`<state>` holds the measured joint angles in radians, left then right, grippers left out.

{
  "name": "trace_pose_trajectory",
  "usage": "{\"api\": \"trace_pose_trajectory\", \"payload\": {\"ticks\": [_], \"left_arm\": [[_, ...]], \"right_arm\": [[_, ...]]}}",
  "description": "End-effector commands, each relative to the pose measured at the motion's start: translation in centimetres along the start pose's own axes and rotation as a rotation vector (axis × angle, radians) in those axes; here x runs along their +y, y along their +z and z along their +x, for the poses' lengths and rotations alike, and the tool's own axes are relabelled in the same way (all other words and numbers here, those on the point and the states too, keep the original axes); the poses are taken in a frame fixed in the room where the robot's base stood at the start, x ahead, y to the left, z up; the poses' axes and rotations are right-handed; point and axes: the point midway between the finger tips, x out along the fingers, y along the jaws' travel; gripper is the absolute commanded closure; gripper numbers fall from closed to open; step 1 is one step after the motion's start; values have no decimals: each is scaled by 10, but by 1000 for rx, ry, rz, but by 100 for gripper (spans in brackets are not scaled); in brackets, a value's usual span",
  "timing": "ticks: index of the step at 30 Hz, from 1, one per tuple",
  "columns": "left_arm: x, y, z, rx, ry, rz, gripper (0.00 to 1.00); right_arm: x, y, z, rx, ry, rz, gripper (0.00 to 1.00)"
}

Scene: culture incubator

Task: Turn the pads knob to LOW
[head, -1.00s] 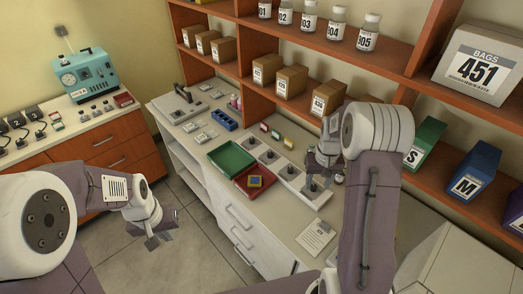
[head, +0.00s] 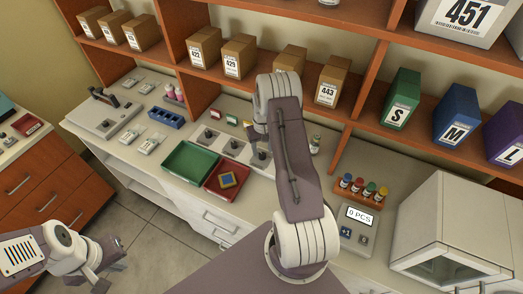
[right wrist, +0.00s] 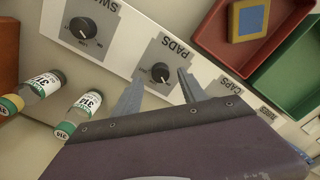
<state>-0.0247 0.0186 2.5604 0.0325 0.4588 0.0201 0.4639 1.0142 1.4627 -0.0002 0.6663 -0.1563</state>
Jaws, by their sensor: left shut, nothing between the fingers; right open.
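The pads knob (right wrist: 160,72) is a small black round knob on a white plate marked PADS, in the right wrist view. Its small scale lettering is too fine to read, and I cannot tell where its pointer stands. My right gripper (right wrist: 160,76) is open, with one finger on each side of the knob in that view; I cannot tell whether they touch it. In the head view the right gripper is hidden behind my arm. My left gripper (head: 104,270) is shut and empty at the lower left, over the floor.
A swabs knob (right wrist: 83,28) is beside it. Two labelled vials (right wrist: 78,113) lie close to my right gripper in the picture. A green tray (head: 168,174) and a red tray (head: 211,189) adjoin the knob panel.

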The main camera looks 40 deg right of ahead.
Motion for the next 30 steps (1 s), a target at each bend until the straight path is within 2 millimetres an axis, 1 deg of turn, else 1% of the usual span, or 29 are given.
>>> {"api": "trace_pose_trajectory", "payload": {"ticks": [1, 3, 6, 14, 15, 17, 18, 19, 20, 26, 30], "left_arm": [[0, -1, -5, 0, 0, 0, 100], [0, -1, -7, 0, 0, 0, 100], [0, -1, -8, 0, 0, 0, 100], [0, -1, -7, 0, 0, 0, 100], [0, -1, -7, 0, 0, 0, 100], [0, -1, -7, 0, 0, 0, 100], [0, -1, -7, 0, 0, 0, 100], [0, -1, -7, 0, 0, 0, 100], [0, -1, -7, 0, 0, 0, 100], [0, -1, -6, 0, 0, 0, 100], [0, 0, -4, 0, 0, 0, 100]], "right_arm": [[0, 1, 7, -2, 0, 0, 51], [0, 0, 16, -2, 0, 0, 51], [0, 0, 24, 0, 0, 0, 51], [0, 0, 27, 2, 0, 0, 51], [0, 0, 27, 2, 0, 0, 62], [0, 0, 27, 2, 0, 0, 78], [0, 0, 27, 2, 0, 0, 90], [0, 0, 27, 2, 0, 0, 98], [0, 0, 27, 2, 0, 0, 100], [0, -1, 27, 2, 0, 8, 100], [0, -1, 28, 2, 0, 46, 100]]}}
